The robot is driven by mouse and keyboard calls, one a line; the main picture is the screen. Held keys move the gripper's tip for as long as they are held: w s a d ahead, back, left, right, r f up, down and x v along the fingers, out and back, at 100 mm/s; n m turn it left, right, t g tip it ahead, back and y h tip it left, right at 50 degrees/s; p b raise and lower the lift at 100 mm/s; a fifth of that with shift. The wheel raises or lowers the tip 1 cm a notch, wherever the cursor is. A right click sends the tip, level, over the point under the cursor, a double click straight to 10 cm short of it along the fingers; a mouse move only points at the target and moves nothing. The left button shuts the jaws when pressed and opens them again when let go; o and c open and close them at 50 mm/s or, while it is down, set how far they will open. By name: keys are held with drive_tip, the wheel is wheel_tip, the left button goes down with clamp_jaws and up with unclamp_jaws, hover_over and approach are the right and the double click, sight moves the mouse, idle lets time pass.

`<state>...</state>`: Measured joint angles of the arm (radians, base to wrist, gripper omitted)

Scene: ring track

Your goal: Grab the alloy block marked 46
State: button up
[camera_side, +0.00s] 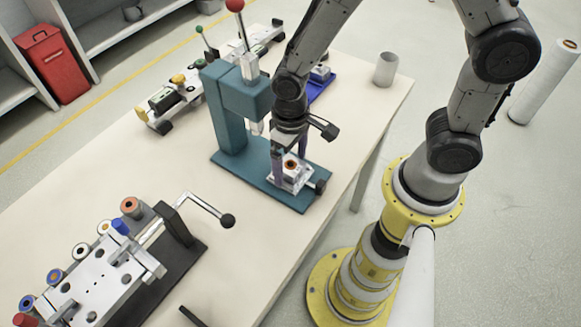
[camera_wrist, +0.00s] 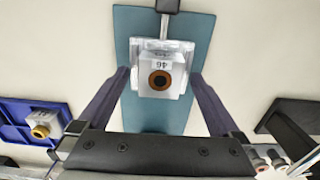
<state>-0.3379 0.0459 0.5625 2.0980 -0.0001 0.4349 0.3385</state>
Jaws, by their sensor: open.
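The alloy block marked 46 (camera_wrist: 161,76) is a pale block with a brown-orange ring around a dark hole in its face. It sits in a light metal holder on the teal press base (camera_side: 245,176). In the side view the block (camera_side: 291,165) is partly hidden by my gripper. My gripper (camera_wrist: 160,95) is open, with one finger on each side of the block. In the side view my gripper (camera_side: 290,172) points down at the front of the press. I cannot tell whether the fingers touch the block.
The teal press column (camera_side: 228,110) with a red-knobbed lever (camera_side: 235,6) rises close behind my gripper. A blue tray (camera_wrist: 22,125) with another ringed block (camera_wrist: 44,121) lies to the left in the wrist view. A crank fixture (camera_side: 110,270) with several rollers stands front left.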

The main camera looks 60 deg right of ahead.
clamp_jaws()
idle(0.4)
drive_tip(key=shift+r, duration=0.2)
